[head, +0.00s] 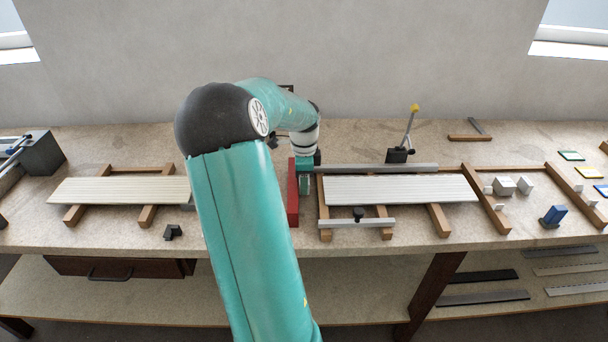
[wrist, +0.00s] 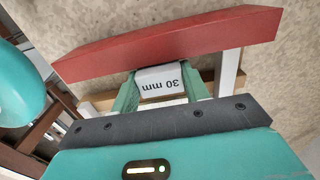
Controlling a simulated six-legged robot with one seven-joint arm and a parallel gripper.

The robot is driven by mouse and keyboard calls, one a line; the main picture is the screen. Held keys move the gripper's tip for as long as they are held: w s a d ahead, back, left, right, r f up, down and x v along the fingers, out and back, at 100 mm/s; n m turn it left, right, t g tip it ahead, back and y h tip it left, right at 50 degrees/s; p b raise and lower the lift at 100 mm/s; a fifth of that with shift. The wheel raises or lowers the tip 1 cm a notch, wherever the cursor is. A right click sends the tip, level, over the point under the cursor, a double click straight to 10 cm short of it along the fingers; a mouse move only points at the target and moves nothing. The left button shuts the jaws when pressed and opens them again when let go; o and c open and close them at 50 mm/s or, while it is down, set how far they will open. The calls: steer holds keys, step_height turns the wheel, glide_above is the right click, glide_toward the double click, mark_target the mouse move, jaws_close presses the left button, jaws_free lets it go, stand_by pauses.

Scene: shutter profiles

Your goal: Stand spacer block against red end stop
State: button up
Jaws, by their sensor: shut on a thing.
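The red end stop (head: 293,192) stands upright on the bench, at the left end of the right-hand profiles. In the wrist view the red end stop (wrist: 165,42) crosses the top as a long bar. My gripper (wrist: 162,72) is shut on a white spacer block (wrist: 158,84) marked "30 mm", with a green finger on each side. The block's far edge lies close beside the red stop; I cannot tell whether they touch. In the head view my gripper (head: 305,183) is just right of the stop, and the block cannot be made out there.
Pale profiles (head: 400,189) lie on wooden bearers to the right, with a metal rail (head: 375,168) behind. More profiles (head: 120,190) lie left. A yellow-tipped lever clamp (head: 398,155) stands behind. Pale blocks (head: 505,186) and a blue object (head: 552,215) stand at right.

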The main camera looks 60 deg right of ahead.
steer(key=shift+f, duration=1.45)
steer(key=o, duration=1.2)
steer(key=shift+o, duration=0.2)
step_height(320, 180, up, 14)
steer(key=shift+f, duration=0.1)
